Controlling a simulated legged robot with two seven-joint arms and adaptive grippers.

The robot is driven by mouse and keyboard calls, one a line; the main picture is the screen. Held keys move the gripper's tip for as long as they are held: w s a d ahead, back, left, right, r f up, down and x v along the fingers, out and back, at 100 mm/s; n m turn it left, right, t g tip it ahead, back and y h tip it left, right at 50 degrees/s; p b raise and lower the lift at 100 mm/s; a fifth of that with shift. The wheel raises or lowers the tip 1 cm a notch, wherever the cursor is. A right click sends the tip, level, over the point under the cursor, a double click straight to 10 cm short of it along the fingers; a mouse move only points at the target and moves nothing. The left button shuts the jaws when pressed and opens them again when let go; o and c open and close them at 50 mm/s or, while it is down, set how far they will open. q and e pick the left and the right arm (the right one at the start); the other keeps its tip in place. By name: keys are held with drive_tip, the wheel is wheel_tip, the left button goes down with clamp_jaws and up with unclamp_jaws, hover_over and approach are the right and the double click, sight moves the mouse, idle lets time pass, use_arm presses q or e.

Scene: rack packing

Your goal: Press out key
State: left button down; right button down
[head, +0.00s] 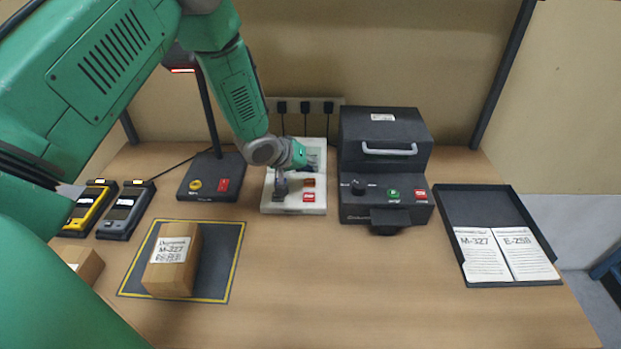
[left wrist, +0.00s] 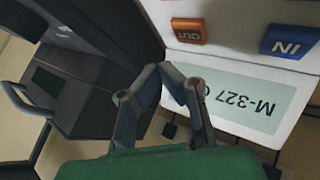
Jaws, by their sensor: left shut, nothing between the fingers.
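The orange OUT key (left wrist: 188,30) is on the white device in the left wrist view, with lettering upside down. It shows small in the head view (head: 308,182). A blue IN key (left wrist: 290,42) sits beside it, and a display (left wrist: 245,97) reads M-327 and a partly hidden figure. My left gripper (left wrist: 165,68) is shut and empty, its tips just short of the OUT key in the picture; I cannot tell whether they touch the device. In the head view the gripper (head: 281,190) is over the white device (head: 275,208), hiding part of its face. My right gripper is out of view.
A black machine (head: 385,130) with a grey handle stands right of the white device. A cardboard box (head: 172,262) is on a dark mat (head: 218,270). A black tray (head: 495,205) holds papers at right. The front middle is clear.

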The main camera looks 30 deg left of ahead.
sight(311, 183)
use_arm(q)
drive_tip(key=shift+r+p, duration=1.1)
drive_tip(key=shift+r, duration=0.5)
drive_tip(key=shift+a, duration=0.1)
drive_tip(key=shift+f, duration=0.15)
